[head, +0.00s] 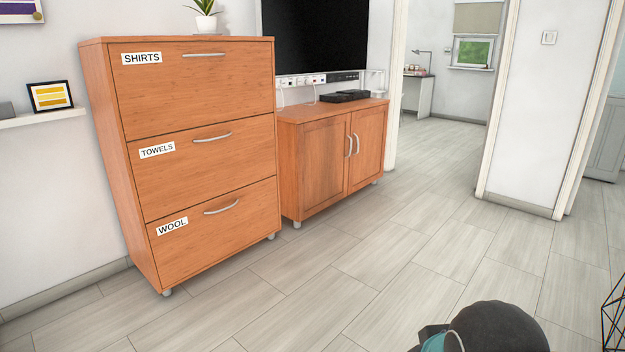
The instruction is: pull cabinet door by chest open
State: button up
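A low wooden cabinet (284,117) stands against the wall just right of a tall chest (92,60) with drawers labelled SHIRTS, TOWELS and WOOL. The cabinet's left door (322,168), the one by the chest, is shut. Its right door (367,145) is also shut. Two curved metal handles, the left one (349,146) and the right one (357,144), sit side by side at the middle seam. A dark rounded part of my arm shows at the bottom right, well in front of the cabinet. My gripper's fingers are not in view.
The tiled floor (400,260) before the cabinet is clear. A black device (344,96) lies on the cabinet top below a dark screen (315,35). A doorway opens right of the cabinet. A black wire-frame object (613,318) stands at the right edge.

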aim_at(323, 148)
jog(key=u, duration=0.35)
jog(key=i, duration=2.1)
jog(key=z, duration=0.2)
jog(key=i, duration=2.25)
jog(key=z, duration=1.1)
jog(key=i, duration=0.6)
jog(key=z, duration=0.1)
